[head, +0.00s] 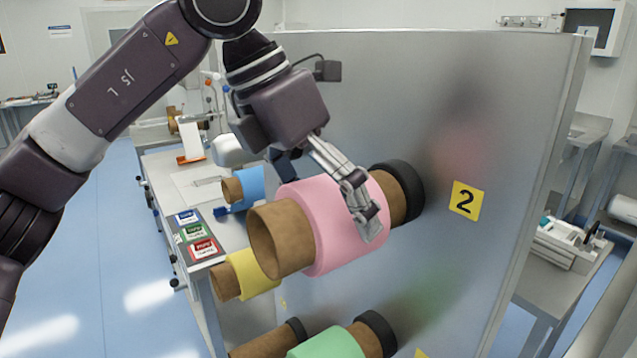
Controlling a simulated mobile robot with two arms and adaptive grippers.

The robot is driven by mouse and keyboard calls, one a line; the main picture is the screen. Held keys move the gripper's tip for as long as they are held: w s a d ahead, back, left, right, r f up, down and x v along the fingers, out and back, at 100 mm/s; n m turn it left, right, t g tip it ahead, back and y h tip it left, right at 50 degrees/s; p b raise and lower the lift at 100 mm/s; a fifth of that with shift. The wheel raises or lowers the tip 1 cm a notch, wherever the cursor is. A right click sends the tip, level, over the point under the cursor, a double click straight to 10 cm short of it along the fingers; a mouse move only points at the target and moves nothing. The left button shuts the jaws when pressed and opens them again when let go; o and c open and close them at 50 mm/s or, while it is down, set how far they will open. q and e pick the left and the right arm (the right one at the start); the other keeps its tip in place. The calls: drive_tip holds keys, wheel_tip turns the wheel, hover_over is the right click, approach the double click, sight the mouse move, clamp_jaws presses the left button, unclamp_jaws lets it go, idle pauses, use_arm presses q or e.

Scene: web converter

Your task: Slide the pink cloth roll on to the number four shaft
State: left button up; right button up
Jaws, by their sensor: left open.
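The pink cloth roll (318,222) is wound on a brown cardboard core. It lies roughly level, with its hollow open end facing left and its other end by a black collar (405,188) at the grey panel. A yellow label with the number 2 (467,201) is on the panel just right of it. My left gripper (364,212) is open, reaching down from above, with its fingers over the right part of the pink cloth. I cannot tell whether they touch it. The shaft inside the roll is hidden. No number four label is readable. My right gripper is not in view.
A green roll (326,343) sits below, beside another black collar, with a partly cut-off yellow label (422,353). A yellow roll (254,274) and a blue roll (251,187) are behind, left. The grey panel (400,90) bounds the right side. Blue floor is open at left.

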use_arm(q)
drive_tip(key=shift+d+f, duration=0.1)
drive_tip(key=shift+f, duration=0.2)
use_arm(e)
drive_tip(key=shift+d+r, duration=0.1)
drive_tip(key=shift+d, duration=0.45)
use_arm(q)
drive_tip(key=c, duration=1.4)
drive_tip(key=o, duration=0.7)
drive_tip(key=c, duration=0.8)
drive_tip(key=shift+c, duration=0.6)
drive_tip(key=shift+r, duration=0.1)
drive_tip(key=shift+c, duration=0.2)
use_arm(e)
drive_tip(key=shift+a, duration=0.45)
use_arm(q)
drive_tip(key=shift+r, duration=0.15)
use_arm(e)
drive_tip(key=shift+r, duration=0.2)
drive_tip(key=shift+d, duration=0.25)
